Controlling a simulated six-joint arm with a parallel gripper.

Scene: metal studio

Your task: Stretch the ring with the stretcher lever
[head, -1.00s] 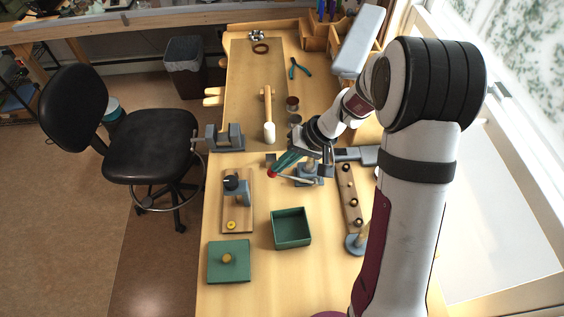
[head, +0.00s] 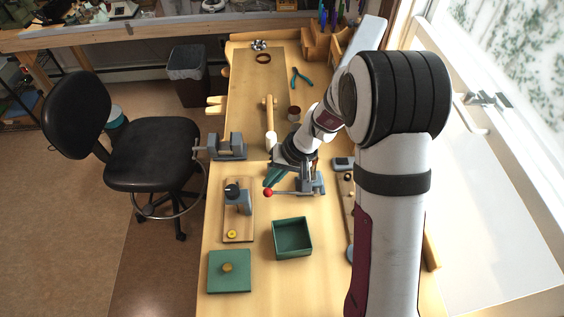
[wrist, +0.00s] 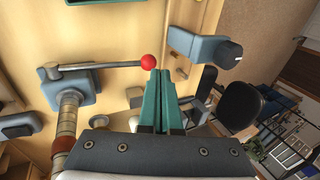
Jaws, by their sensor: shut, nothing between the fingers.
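The stretcher (head: 316,183) is a blue-grey device on the bench. Its thin metal lever ends in a red ball knob (head: 268,192), pointing left. In the wrist view the lever (wrist: 108,67) runs from the stretcher base (wrist: 72,86) to the red knob (wrist: 148,61). A post stands by the base, with a copper-red band (wrist: 62,161) around it; I cannot tell whether this is the ring. My gripper (head: 267,183) has teal fingers, shut and empty. In the wrist view its fingertips (wrist: 158,73) are right beside the knob; contact is unclear.
A wooden stand with a grey press (head: 240,199) and a vise (head: 226,147) are to the left. An open green box (head: 292,238) and a green lid (head: 229,284) lie nearer. A peg strip (head: 349,200) is partly hidden by my arm. A mallet (head: 270,142) lies behind.

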